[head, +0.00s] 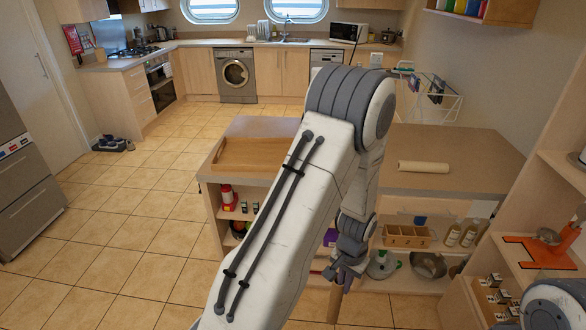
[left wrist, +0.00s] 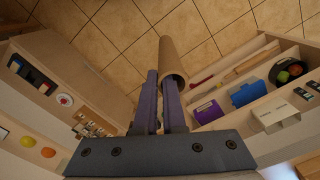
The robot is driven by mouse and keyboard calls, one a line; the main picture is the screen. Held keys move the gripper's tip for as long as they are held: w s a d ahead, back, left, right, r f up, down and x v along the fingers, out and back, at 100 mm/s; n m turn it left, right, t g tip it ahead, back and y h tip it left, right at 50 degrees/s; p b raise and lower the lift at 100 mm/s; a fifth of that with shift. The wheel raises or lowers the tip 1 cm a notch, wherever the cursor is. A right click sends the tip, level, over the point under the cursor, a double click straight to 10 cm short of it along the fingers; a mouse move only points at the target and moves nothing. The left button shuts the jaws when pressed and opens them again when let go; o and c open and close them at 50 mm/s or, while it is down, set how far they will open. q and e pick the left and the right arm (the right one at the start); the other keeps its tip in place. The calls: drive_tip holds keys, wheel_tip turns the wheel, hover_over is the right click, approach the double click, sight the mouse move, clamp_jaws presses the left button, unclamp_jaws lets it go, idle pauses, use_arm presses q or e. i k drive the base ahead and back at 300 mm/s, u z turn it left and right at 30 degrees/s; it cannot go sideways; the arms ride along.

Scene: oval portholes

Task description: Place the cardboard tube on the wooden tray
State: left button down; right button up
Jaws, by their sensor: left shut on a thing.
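The brown cardboard tube (left wrist: 172,60) is between the purple-grey fingers of my left gripper (left wrist: 164,85) in the left wrist view, with its open end facing the camera. My left gripper (head: 345,277) is shut on it. In the head view the tube (head: 334,303) hangs roughly upright below the fingers, in front of the island's shelves and lower than its top. The wooden tray (head: 235,155) lies on the left part of the island top; my left arm covers its right side. My right gripper is not in view.
The island counter (head: 460,150) carries a cream roll (head: 423,168) on its right. Its open shelves hold a wooden box (head: 405,236), bottles and a metal bowl (head: 428,265). A shelf unit (head: 555,215) stands at the right. The tiled floor (head: 130,220) to the left is free.

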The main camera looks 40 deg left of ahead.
sight(260, 155)
drive_tip(key=u, duration=0.5)
drive_tip(key=i, duration=0.35)
drive_tip(key=u, duration=0.75)
drive_tip(key=i, duration=1.2)
drive_tip(key=z, duration=0.1)
